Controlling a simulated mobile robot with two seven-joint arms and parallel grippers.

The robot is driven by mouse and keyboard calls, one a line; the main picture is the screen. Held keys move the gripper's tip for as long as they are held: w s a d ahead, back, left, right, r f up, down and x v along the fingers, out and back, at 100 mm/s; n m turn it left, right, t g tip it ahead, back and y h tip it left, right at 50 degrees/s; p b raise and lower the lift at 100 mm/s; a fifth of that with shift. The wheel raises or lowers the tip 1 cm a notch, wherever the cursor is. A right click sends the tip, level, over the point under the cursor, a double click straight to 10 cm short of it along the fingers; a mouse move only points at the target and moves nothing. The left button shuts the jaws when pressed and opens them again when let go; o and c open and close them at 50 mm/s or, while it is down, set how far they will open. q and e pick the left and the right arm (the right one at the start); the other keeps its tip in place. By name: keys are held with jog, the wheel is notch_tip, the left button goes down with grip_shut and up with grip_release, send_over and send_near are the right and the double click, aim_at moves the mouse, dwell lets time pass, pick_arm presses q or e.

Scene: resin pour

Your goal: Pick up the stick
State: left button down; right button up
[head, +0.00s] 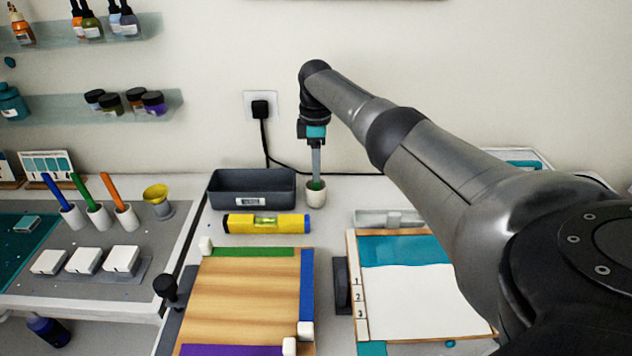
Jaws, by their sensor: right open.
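My right gripper (316,174) points straight down over a small white cup (316,198) at the back of the table, with its fingers at the cup's mouth. The gripper is open. Something green (316,185) shows at the cup's mouth between or just below the fingers; it is too small to tell if it is a stick's end. Blue (52,188), green (82,188) and orange (112,188) sticks stand tilted in white holders on the left side. My left gripper is not in view.
A dark grey bin (252,200) stands just left of the cup, with a yellow level (266,224) in front. A wooden board (245,290) with coloured edges lies nearer. A numbered board with a white sheet (405,300) lies at right under my arm. A black cable (265,140) runs behind.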

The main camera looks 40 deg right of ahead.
grip_shut()
jog(key=shift+r, duration=0.1)
dwell(0.7)
